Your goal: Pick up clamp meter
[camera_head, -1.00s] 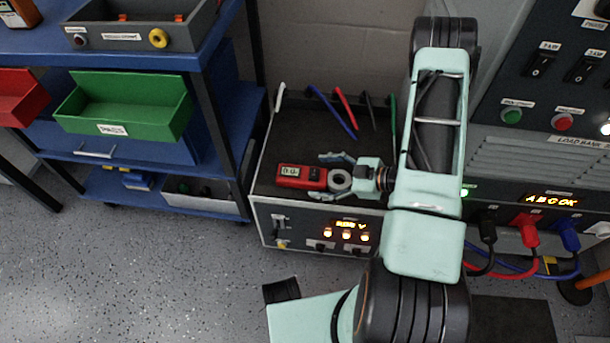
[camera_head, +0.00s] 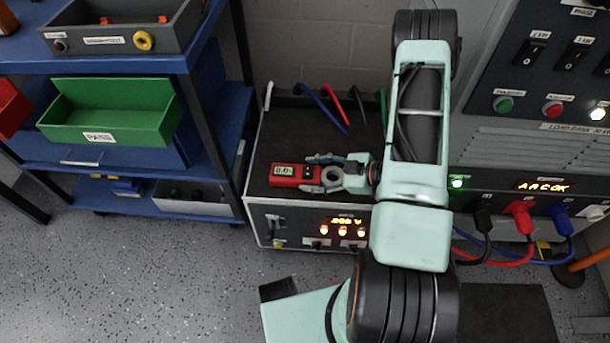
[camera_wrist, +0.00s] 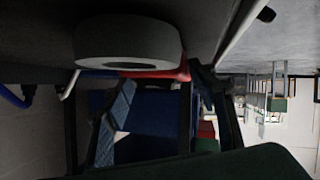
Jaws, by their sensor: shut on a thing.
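The clamp meter (camera_head: 285,175) is red with a small grey display and a grey ring jaw at its right end. It lies along the dark top of the metal-edged instrument box (camera_head: 263,143). My gripper (camera_head: 316,173) reaches in from the right, with its fingers on either side of the meter near the ring. It is shut on the meter. In the wrist view the grey ring (camera_wrist: 128,42) fills the upper left, with a strip of the red body behind it. The wrist view does not clearly show the finger contact.
Blue, red, dark and green leads (camera_head: 325,108) lie at the back of the box top. A blue shelf cart (camera_head: 185,62) with a green PASS bin (camera_head: 110,117) stands to the left. The load bank panel (camera_head: 540,150) with plugged cables stands to the right.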

